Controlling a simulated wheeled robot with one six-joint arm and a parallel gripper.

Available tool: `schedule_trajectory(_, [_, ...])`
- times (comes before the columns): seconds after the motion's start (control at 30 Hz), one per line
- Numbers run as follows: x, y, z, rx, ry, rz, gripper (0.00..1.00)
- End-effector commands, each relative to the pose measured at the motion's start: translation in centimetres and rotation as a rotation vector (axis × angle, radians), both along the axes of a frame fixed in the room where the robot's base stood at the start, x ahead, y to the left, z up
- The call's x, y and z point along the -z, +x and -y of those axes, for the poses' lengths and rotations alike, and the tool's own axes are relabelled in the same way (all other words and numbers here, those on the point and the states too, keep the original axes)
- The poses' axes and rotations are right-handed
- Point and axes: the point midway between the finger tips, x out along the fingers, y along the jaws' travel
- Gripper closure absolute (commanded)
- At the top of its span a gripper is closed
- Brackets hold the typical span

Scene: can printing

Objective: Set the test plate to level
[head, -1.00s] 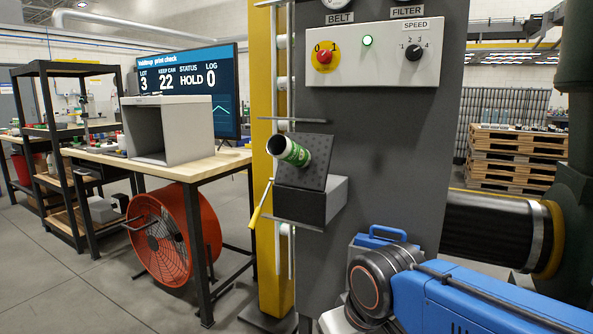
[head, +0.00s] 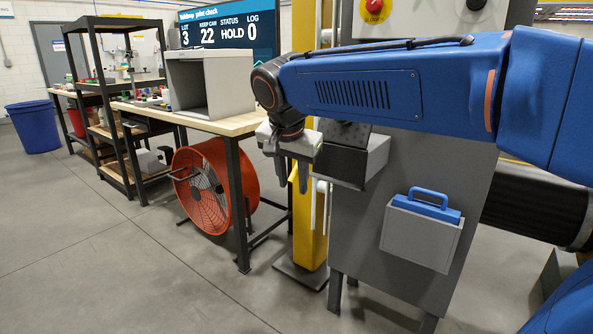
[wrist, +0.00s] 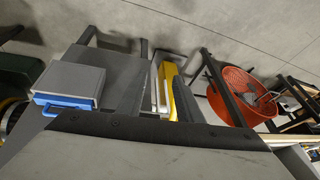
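The dark perforated test plate (head: 345,132) sits on a grey block (head: 350,165) on the front of the grey machine panel, partly behind my arm in the head view. Its tilt is hard to read now, and the green can is hidden. My gripper (head: 292,172) points down just left of the block, in front of the yellow post. Its two dark fingers stand apart with nothing clearly held. The yellow lever beside the plate cannot be told apart from the yellow post (head: 313,225). The wrist view shows the post (wrist: 172,85) but no clear test plate.
A grey holder with a blue-handled case (head: 432,205) hangs on the panel's lower right. A red fan (head: 213,190) stands under the wooden bench (head: 235,123) to the left. A control box (head: 415,15) is above. The floor in front is clear.

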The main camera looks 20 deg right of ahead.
Motion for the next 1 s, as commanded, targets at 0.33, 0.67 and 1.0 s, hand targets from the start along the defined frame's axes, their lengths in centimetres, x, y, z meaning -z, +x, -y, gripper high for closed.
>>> schedule_trajectory(0.33, [-0.8, 2.6, -0.6, 0.058, 0.007, 0.013, 0.67])
schedule_trajectory(0.67, [-0.7, 7.3, 2.0, 0.057, 0.006, 0.013, 0.67])
schedule_trajectory(1.0, [-0.5, 12.5, 4.6, 0.055, 0.006, 0.012, 0.67])
